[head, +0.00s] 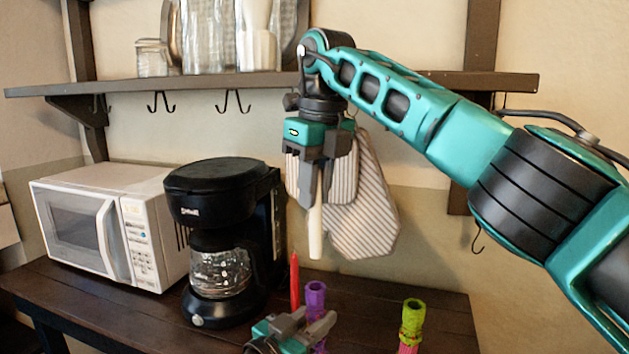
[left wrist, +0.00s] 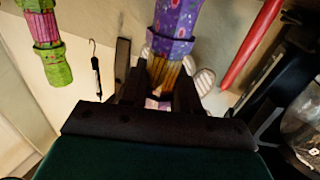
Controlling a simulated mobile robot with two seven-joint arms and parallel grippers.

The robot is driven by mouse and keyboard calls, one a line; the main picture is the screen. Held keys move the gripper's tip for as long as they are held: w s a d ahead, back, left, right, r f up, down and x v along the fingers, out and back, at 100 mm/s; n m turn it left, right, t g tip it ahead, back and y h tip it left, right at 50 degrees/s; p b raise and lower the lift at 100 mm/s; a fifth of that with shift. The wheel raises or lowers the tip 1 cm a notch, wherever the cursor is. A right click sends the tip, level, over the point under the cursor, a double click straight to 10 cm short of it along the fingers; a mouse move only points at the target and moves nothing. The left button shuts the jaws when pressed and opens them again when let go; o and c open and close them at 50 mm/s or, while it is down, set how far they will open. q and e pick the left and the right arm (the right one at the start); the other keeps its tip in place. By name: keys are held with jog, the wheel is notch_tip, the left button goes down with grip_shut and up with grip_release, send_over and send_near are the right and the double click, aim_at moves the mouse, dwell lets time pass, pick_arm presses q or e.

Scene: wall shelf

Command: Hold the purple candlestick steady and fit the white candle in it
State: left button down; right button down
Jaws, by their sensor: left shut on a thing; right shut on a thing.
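The purple candlestick (head: 316,298) stands upright near the front of the dark table. It also shows in the left wrist view (left wrist: 175,22), patterned purple above a yellowish lower part. My left gripper (head: 308,324) is shut on it, with its fingers around the lower part, also seen in the left wrist view (left wrist: 160,92). My right gripper (head: 314,196) is shut on the white candle (head: 316,235). The candle hangs upright, its lower end above the candlestick and apart from it. The candle's upper part is hidden by the fingers.
A red candle (head: 295,282) stands just left of the purple candlestick. A green and pink candlestick (head: 412,318) stands to the right. A coffee maker (head: 220,240) and microwave (head: 110,225) are at left. Oven mitts (head: 362,210) hang behind my right gripper under the shelf (head: 440,83).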

send_over(315, 256)
jog(key=w, duration=0.1)
jog(key=shift+f, duration=2.3)
jog(key=shift+f, duration=1.65)
jog(key=c, duration=1)
grip_release()
jog(key=r, duration=0.8)
jog(key=s+d+r, duration=0.1)
jog(key=r, duration=0.3)
pick_arm(q)
jog(key=c, duration=0.8)
grip_release()
jog(key=shift+o, duration=0.2)
